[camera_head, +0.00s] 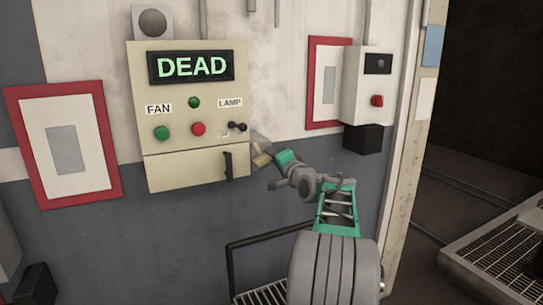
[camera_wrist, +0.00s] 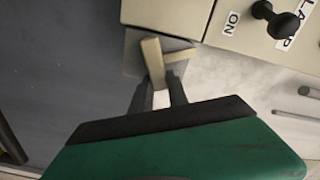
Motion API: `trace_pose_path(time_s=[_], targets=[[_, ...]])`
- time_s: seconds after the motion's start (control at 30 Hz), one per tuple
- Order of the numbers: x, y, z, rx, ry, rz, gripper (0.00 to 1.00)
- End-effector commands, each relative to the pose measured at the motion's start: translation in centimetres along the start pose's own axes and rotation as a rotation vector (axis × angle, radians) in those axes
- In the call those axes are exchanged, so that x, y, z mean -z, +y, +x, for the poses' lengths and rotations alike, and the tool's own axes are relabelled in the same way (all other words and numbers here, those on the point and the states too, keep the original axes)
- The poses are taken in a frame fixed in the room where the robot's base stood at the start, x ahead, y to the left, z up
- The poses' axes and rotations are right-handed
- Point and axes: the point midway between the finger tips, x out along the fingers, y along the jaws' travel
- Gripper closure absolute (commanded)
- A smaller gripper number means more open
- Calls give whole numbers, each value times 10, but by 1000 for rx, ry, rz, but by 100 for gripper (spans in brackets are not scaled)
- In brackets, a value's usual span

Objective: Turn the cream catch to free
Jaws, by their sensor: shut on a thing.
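The cream catch (camera_wrist: 153,62) shows in the wrist view as a small cream lever with a shorter arm to its right. It sits on a grey plate (camera_wrist: 133,52) beside the cream control box. In the head view the catch (camera_head: 262,159) is small, at the right side of the box. My gripper (camera_wrist: 160,88) has its two dark fingers on either side of the lever's lower end and is shut on it. The fingers hide part of the catch. I cannot read any marking for its position.
The cream control box (camera_head: 215,165) carries a display (camera_head: 191,67) reading DEAD, FAN and LAMP labels, buttons and a black toggle (camera_head: 237,127). A red-framed notice (camera_head: 328,85) and a white switch box (camera_head: 368,85) are on the right. A dark rail (camera_head: 262,240) stands below.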

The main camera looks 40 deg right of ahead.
Motion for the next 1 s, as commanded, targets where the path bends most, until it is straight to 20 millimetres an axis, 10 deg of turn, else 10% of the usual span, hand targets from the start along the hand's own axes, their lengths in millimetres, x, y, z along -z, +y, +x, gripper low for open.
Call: trace_pose_path(time_s=[1.0], targets=[[-2, 12, 0, 1, 1, 463, 100]])
